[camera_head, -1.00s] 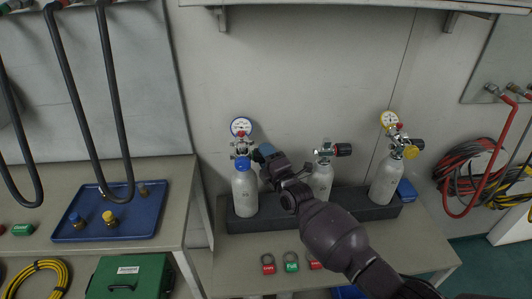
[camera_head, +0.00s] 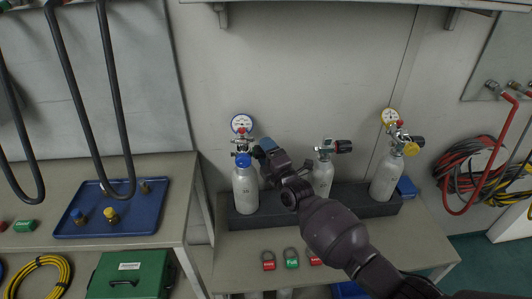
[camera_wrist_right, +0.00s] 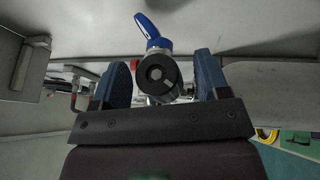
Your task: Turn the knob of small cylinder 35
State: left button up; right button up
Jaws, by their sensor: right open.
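Three small grey cylinders stand upright in a dark rack: the left one (camera_head: 246,188) with a blue collar and blue-rimmed gauge (camera_head: 242,123), the middle one (camera_head: 323,178), and the right one (camera_head: 386,179) with a yellow gauge. Their printed numbers are too small to read surely. My right gripper (camera_head: 262,148) is at the valve of the left cylinder, on its right side. In the right wrist view, its two blue fingers are open on either side of a round black knob (camera_wrist_right: 159,76), with a gap on each side. A blue part (camera_wrist_right: 150,27) shows above the knob. My left gripper is out of view.
The dark rack (camera_head: 290,214) stands on a bench against the wall. A blue tray (camera_head: 140,222) with fittings is on the left bench, below hanging black hoses (camera_head: 67,80). Coiled hoses (camera_head: 465,165) hang at right.

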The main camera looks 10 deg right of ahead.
jog(key=p+v, duration=0.1)
jog(key=v, duration=0.9)
jog(key=shift+s, duration=0.4)
jog(key=shift+d, duration=0.1)
